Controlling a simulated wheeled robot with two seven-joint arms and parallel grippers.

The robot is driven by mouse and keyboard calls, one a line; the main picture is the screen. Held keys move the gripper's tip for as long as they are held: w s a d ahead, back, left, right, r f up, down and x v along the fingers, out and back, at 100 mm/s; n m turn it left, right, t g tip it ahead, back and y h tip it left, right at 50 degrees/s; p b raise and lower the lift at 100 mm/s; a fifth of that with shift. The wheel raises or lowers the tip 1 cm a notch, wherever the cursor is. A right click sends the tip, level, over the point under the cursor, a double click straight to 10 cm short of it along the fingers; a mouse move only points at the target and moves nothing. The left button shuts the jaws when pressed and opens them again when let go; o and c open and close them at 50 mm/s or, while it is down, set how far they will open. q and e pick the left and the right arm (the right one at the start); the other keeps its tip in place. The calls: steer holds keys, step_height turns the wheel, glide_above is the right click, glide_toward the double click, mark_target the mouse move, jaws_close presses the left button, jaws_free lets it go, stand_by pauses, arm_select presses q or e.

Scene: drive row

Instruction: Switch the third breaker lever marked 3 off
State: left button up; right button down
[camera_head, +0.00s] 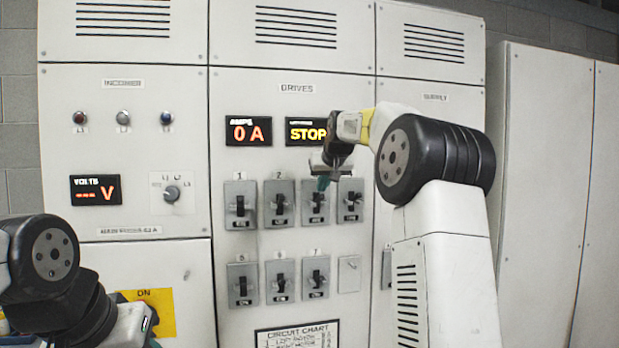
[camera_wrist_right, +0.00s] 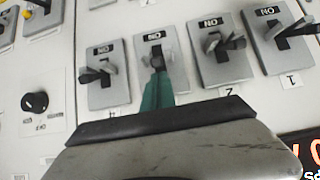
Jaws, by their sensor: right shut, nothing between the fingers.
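The third breaker (camera_head: 315,203) is a grey plate with a dark lever, in the top row under the DRIVES label. Its number is hidden behind my right gripper (camera_head: 322,183). In the right wrist view, which is upside down, the same breaker (camera_wrist_right: 146,47) has an ON label at its lower end. My right gripper (camera_wrist_right: 158,95) is shut and empty, its teal fingertips right at the lever. I cannot tell whether they touch it. The lever's exact position is partly hidden.
Breaker 2 (camera_head: 279,204) and breaker 4 (camera_head: 350,201) stand close on either side, with breaker 1 (camera_head: 240,206) farther left. A second row of breakers (camera_head: 280,282) is below. A display above reads STOP (camera_head: 307,132); another reads 0 A (camera_head: 248,132).

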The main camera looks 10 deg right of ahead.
mark_target(322, 195)
steer(key=shift+s+f, duration=0.2)
steer(key=shift+f, duration=0.05)
stand_by(0.4)
steer(key=shift+s+f+t, duration=0.35)
steer(key=shift+f+t, duration=0.2)
steer(key=shift+t, duration=0.15)
steer(key=shift+s+f+t, duration=0.35)
steer(key=shift+f+t, duration=0.2)
steer(key=shift+t, duration=0.15)
steer(key=shift+s+f, duration=0.2)
steer(key=shift+f, duration=0.35)
steer(key=shift+r, duration=0.1)
steer(key=shift+r, duration=0.7)
